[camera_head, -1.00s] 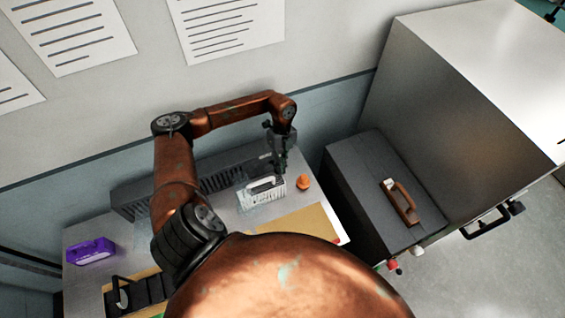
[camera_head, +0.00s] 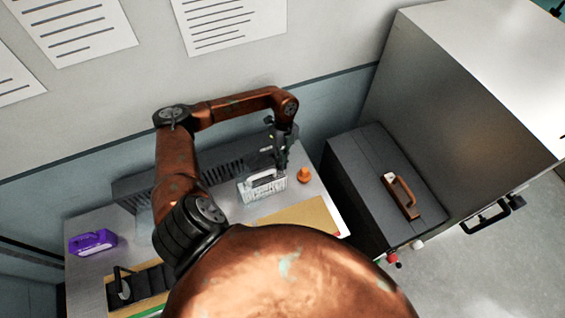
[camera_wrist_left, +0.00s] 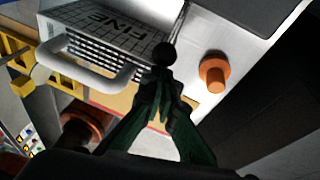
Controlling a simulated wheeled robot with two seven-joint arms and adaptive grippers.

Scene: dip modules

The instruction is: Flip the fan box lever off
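A long dark ribbed box (camera_head: 128,193), which looks like the fan box, stands along the back of the table. In the left wrist view, a thin rod with a black ball tip (camera_wrist_left: 165,52), likely its lever, shows just beyond my fingertips; I cannot tell whether they touch it. My left gripper (camera_head: 280,163) hangs at the box's right end, behind a pale handled box. In the left wrist view the left gripper (camera_wrist_left: 161,84) has its dark green fingers together, with nothing seen between them. My right gripper is not in view.
The pale box (camera_head: 262,187), marked "FINE", has a white handle close to my fingers. An orange knob (camera_head: 304,176) stands to its right. A purple box (camera_head: 92,242) and black rack (camera_head: 145,285) are at left. A dark case (camera_head: 365,170) stands right of the table.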

